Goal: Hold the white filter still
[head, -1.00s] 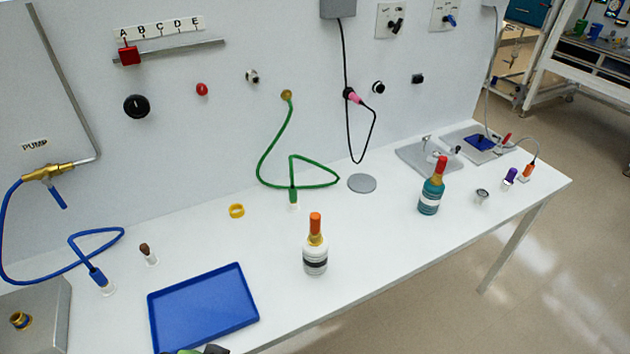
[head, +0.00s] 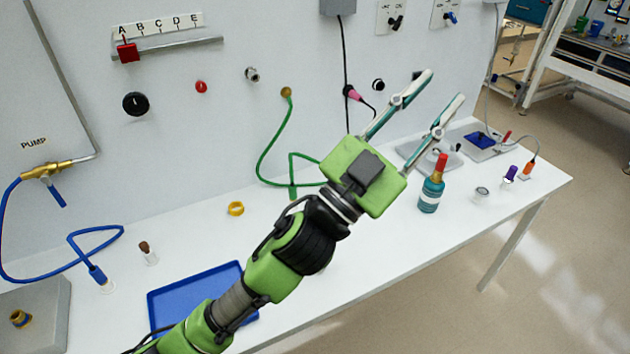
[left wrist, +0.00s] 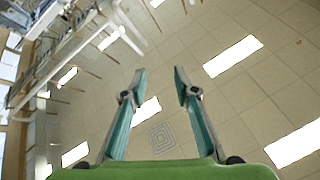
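My left gripper (head: 444,87) is raised over the bench, its two fingers spread apart with nothing between them. In the left wrist view the open fingers (left wrist: 160,72) point at the ceiling. The white bottle-shaped thing with a black band and orange top, the likeliest white filter, is now almost wholly hidden behind my left arm in the head view. A similar teal one (head: 430,194) with a red top stands upright on the bench, right of my arm. My right gripper is in neither view.
The white bench (head: 400,247) holds a blue tray (head: 168,304), a yellow ring (head: 236,209) and a small brown-topped vial (head: 148,253). A green hose (head: 267,154) hangs from the wall panel. Grey plates (head: 416,151) stand towards the right.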

